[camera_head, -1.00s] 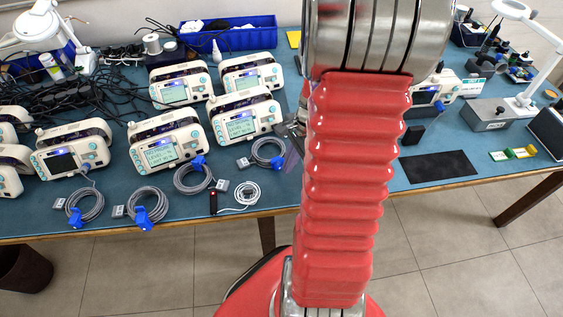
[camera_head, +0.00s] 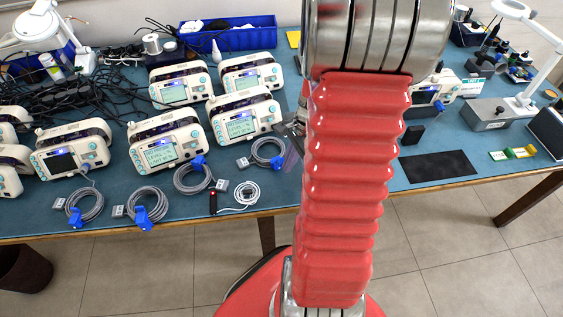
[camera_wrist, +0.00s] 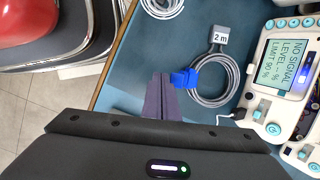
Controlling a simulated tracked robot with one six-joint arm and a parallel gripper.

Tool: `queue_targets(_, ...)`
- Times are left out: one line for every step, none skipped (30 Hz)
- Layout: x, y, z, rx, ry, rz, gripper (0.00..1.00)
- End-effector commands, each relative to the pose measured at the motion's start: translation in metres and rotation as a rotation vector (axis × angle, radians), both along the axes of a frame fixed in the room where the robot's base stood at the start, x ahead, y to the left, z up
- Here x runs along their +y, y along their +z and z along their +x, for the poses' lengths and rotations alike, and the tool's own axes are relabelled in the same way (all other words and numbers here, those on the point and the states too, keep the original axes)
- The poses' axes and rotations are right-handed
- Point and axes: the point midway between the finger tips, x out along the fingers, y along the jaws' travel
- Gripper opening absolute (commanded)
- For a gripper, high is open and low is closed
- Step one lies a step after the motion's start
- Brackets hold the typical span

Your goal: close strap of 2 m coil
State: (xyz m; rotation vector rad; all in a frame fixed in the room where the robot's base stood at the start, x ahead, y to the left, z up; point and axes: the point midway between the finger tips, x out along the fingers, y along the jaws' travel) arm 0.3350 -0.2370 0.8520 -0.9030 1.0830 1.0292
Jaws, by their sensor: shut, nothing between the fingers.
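The 2 m coil (camera_wrist: 213,80) is a grey cable loop lying on the teal table, with a white "2 m" tag (camera_wrist: 220,38) at its upper side in the wrist view. A blue strap (camera_wrist: 185,78) sits across the coil's left side; I cannot tell whether it is closed. In the head view it is the rightmost grey coil (camera_head: 268,153). My gripper (camera_wrist: 162,77) is shut and empty, its dark purple fingertips just left of the strap; whether they touch it is unclear. In the head view my arm hides much of the gripper.
Several monitors (camera_head: 168,145) stand behind the coils. Other grey coils with blue straps (camera_head: 147,206) lie to the left, and a white coil (camera_head: 246,194) lies near the table's front edge. A black mat (camera_head: 438,167) lies right of my arm.

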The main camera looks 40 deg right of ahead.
Motion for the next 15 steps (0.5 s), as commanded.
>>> queue_targets(-0.001,0.001,0.002,0.000,0.001,0.000,0.00)
queue_targets(-0.001,0.001,0.003,0.000,0.001,0.000,0.00)
queue_targets(-0.001,0.002,0.005,0.000,0.000,0.000,0.00)
queue_targets(-0.001,0.003,0.006,0.000,0.000,0.000,0.00)
queue_targets(-0.002,0.003,0.007,0.001,0.000,0.000,0.00)
queue_targets(-0.002,0.004,0.009,0.001,0.000,0.001,0.00)
queue_targets(-0.002,0.004,0.010,0.000,0.001,0.001,0.00)
queue_targets(-0.003,0.005,0.012,0.000,0.001,0.001,0.00)
queue_targets(-0.003,0.006,0.013,0.000,0.001,0.001,0.00)
queue_targets(-0.003,0.006,0.013,0.000,0.001,0.000,0.00)
queue_targets(-0.003,0.006,0.014,0.000,0.001,0.000,0.00)
queue_targets(-0.003,0.006,0.014,0.000,0.001,0.000,0.00)
queue_targets(-0.003,0.006,0.014,0.000,0.001,0.000,0.00)
queue_targets(-0.003,0.006,0.014,0.001,0.001,0.000,0.00)
queue_targets(-0.003,0.006,0.014,0.000,0.001,0.000,0.00)
